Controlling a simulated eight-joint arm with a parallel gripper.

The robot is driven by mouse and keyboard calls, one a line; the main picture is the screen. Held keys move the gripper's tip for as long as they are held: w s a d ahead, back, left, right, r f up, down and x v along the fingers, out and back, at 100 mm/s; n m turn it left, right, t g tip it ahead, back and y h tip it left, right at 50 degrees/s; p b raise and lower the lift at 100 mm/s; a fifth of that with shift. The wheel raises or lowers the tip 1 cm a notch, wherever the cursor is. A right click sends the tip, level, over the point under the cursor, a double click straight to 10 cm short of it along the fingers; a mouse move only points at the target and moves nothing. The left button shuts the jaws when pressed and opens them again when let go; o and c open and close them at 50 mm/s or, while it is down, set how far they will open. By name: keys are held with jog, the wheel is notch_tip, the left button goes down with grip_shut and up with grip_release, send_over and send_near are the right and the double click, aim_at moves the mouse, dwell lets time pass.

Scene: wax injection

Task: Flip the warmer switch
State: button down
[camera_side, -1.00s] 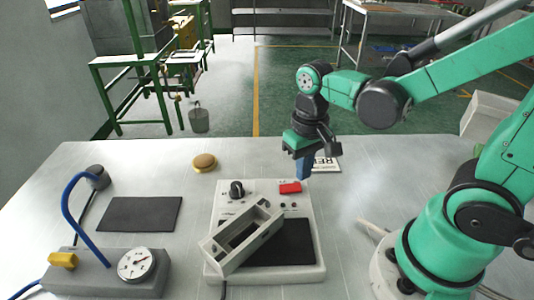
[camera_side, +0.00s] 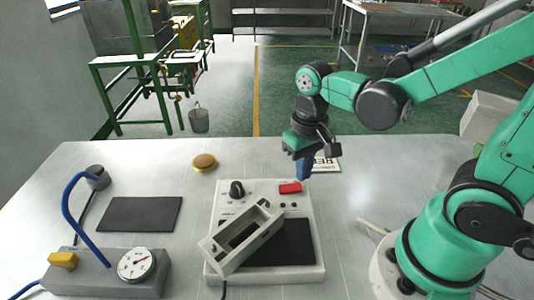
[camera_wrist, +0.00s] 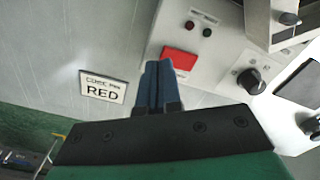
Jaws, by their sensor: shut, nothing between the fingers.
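The warmer (camera_side: 218,197) is a pale box on the table with a red switch (camera_side: 290,188), a black knob (camera_side: 237,188) and small indicator lights on its panel. The red switch also shows in the wrist view (camera_wrist: 180,62), with the knob (camera_wrist: 251,81) to its right. My gripper (camera_side: 304,178) points down just above and beside the red switch. Its blue fingers (camera_wrist: 157,72) are shut and empty, with the tips close to the switch's left edge in the wrist view. I cannot tell whether they touch it.
A grey rectangular frame (camera_side: 215,249) lies tilted across the warmer's black pad (camera_side: 292,242). A sign reading RED (camera_wrist: 103,88) lies behind the warmer. A gauge unit (camera_side: 95,272) with a blue tube and a dark mat (camera_side: 140,213) are at left. A gold disc (camera_side: 204,161) sits behind.

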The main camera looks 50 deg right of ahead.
aim_at(298, 185)
jog(key=shift+f, duration=1.2)
dwell(0.4)
notch_tip(298, 185, up, 7)
dwell(0.7)
jog(key=t, duration=0.1)
jog(key=n+t, duration=0.1)
jog(key=t, duration=0.1)
jog(key=shift+w+a+r, duration=0.15)
jog(key=shift+w+r, duration=0.2)
jog(key=shift+w, duration=0.05)
jog(key=t, duration=0.1)
jog(key=w+r+n+t, duration=0.1)
jog(key=n+t, duration=0.1)
jog(key=t, duration=0.1)
jog(key=shift+w+a+r, duration=0.2)
jog(key=shift+r, duration=0.05)
